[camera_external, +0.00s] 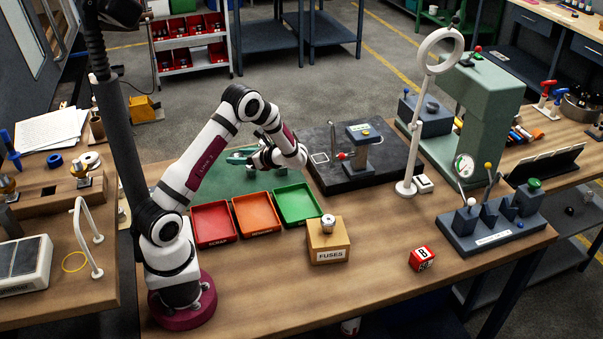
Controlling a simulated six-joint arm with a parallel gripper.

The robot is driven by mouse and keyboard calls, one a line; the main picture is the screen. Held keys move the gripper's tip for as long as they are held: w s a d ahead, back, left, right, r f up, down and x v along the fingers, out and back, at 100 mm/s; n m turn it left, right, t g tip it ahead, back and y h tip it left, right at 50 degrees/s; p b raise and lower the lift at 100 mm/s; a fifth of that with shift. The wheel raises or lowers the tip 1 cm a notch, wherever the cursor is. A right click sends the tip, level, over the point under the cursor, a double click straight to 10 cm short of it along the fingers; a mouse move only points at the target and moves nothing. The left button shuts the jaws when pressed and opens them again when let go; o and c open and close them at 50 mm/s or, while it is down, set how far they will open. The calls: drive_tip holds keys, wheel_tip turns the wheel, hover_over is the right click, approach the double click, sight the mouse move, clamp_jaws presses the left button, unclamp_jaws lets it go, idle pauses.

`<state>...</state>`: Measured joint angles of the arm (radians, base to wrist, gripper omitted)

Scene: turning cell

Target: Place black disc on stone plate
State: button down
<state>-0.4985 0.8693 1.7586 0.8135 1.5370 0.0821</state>
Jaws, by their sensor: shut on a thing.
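The stone plate (333,178) is a dark, flat slab at the back middle of the bench. My gripper (241,158) is low over the green mat (180,174), left of the stone plate and behind the trays. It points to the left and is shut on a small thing. I cannot make out this thing's shape or colour, so I cannot tell whether it is the black disc. No black disc shows clearly elsewhere.
Red (213,222), orange (256,212) and green (298,203) trays stand in front of the mat. A FUSES box (328,242) and a red lettered cube (423,259) stand nearer. A white ring stand (405,188) rises right of the plate. The plate's front left is bare.

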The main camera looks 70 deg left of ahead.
drive_tip(key=w+d+m+t+y, duration=0.2)
drive_tip(key=w+m+t, duration=1)
drive_tip(key=t, duration=0.1)
drive_tip(key=w+d+f+m+t+h, duration=0.3)
drive_tip(key=d+f+m+t, duration=0.1)
drive_tip(key=d, duration=0.3)
hover_over(322, 159)
drive_tip(key=shift+s+d+r, duration=0.1)
drive_tip(key=shift+s+r, duration=0.05)
drive_tip(key=f, duration=0.3)
drive_tip(key=shift+w, duration=0.2)
drive_tip(key=shift+f, duration=0.2)
